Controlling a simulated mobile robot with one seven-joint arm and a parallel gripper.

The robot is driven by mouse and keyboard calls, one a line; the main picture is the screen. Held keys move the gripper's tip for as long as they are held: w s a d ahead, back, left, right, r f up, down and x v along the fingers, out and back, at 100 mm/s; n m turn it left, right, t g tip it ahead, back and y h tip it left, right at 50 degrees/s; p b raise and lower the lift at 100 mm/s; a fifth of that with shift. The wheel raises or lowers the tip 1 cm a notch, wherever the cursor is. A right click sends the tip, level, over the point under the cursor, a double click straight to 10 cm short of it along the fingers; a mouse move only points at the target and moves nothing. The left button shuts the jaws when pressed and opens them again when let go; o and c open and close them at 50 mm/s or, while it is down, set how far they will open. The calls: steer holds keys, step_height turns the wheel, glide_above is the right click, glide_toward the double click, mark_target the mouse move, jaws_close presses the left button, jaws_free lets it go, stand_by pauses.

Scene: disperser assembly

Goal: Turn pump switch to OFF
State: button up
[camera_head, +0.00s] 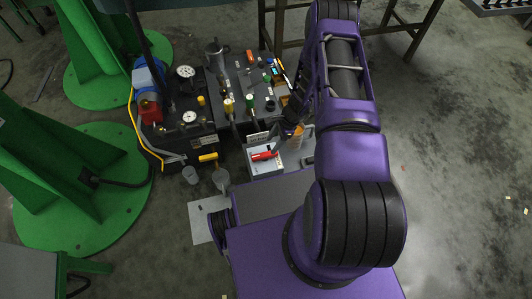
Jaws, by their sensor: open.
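A light grey box (264,167) with a red handle (265,155) stands just in front of the dark equipment panel; it looks like the pump switch. The red handle lies roughly level across the top of the box. My purple arm arches up and folds back down, and my gripper (291,128) is just behind and to the right of the box, apart from the red handle as far as I can tell. The gripper is open, but its fingers are small, dark and partly hidden by my arm. Any ON or OFF lettering is too small to read.
The dark panel (239,83) behind carries several knobs, valves and small tools. To its left are gauges (186,72), a blue and red motor (149,80) and a yellow hose. Green stands (75,190) fill the left.

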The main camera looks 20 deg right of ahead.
mark_target(265, 154)
steer(key=b+x, duration=0.1)
steer(key=x, duration=0.6)
steer(key=shift+a+f, duration=0.1)
steer(key=shift+f, duration=0.15)
jaws_close()
